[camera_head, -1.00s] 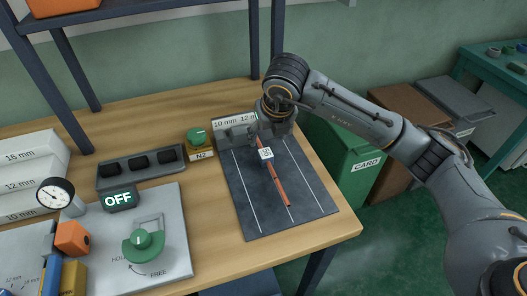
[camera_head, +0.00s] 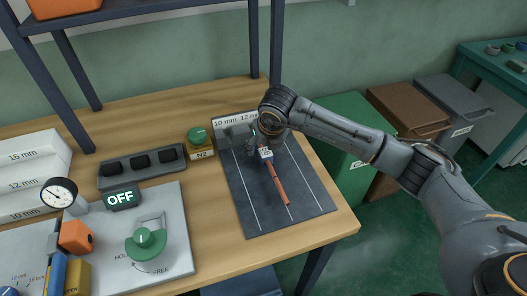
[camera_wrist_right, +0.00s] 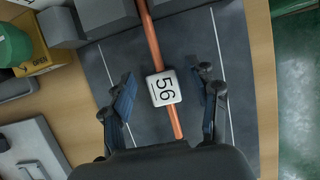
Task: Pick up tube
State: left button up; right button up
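A thin copper-coloured tube (camera_head: 280,188) lies on a dark mat (camera_head: 309,192) with white lines; its far part is hidden by my right gripper in the head view. A white tag marked 56 (camera_wrist_right: 163,89) sits on the tube. My right gripper (camera_wrist_right: 168,93) is open, with one finger on each side of the tube and tag and a gap on both sides. In the head view my right gripper (camera_head: 262,147) is over the far part of the mat and partly hidden by its own wrist. My left gripper is not in view.
A grey block labelled 10 mm and 12 mm (camera_head: 222,123) stands at the mat's far edge. The table's right edge is close to the mat.

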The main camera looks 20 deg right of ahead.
jog(key=c, duration=1.1)
grip_shut()
jog(key=shift+r, duration=0.15)
